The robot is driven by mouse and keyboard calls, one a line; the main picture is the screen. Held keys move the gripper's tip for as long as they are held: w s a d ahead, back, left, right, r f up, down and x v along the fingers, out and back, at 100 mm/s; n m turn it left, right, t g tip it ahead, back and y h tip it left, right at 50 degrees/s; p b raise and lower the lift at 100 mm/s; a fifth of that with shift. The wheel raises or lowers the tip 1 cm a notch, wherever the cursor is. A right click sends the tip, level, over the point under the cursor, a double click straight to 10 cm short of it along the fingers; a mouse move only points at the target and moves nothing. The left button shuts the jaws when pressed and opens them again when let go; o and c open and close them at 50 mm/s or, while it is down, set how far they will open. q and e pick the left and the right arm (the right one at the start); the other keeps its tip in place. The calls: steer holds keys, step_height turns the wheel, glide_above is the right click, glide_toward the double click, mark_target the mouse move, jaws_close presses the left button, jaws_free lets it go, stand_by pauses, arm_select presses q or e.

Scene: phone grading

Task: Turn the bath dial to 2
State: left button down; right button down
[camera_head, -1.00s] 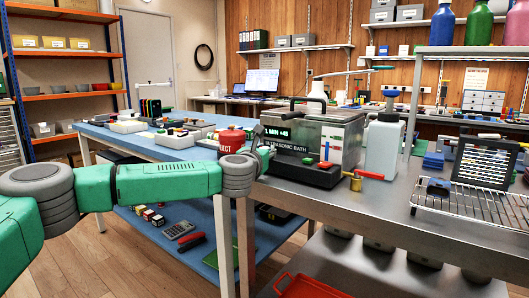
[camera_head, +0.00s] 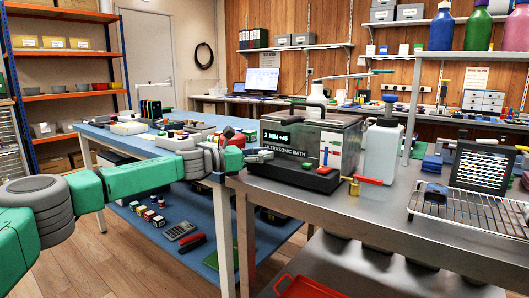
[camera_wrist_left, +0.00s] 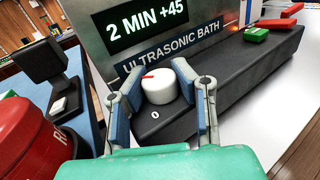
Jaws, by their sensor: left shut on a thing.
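The ultrasonic bath (camera_head: 345,135) stands on the metal bench, and its display reads "2 MIN +45" in the left wrist view. Its dial (camera_wrist_left: 167,90) is a white round knob on the black front base, with a red pointer mark on its top at the left. A "0" shows on the base on the near side of the knob; no other dial number is readable. My left gripper (camera_head: 265,156) has its two fingers on either side of the knob, shut on it. The gripper hides the knob in the head view. My right gripper is not in view.
A red reject bin (camera_wrist_left: 30,140) is close to the left of my left gripper. A white bottle (camera_head: 382,150) and a red-handled brass tap (camera_head: 355,187) are to the right. A wire rack (camera_head: 470,212) stands further right.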

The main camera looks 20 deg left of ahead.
arm_select(q)
steer(key=shift+w+a+r+m+g+h+p, duration=0.1)
steer(key=shift+m+g+h+p, duration=0.25)
steer(key=shift+m+g, duration=0.15)
steer(key=shift+a+r+m+g+h+p, duration=0.1)
steer(key=shift+m+g+h+p, duration=0.15)
steer(key=shift+m+g+h, duration=0.25)
steer(key=shift+a+g, duration=0.1)
steer(key=shift+g, duration=0.4)
steer(key=c, duration=1.5)
jaws_free()
steer(key=shift+f, duration=0.15)
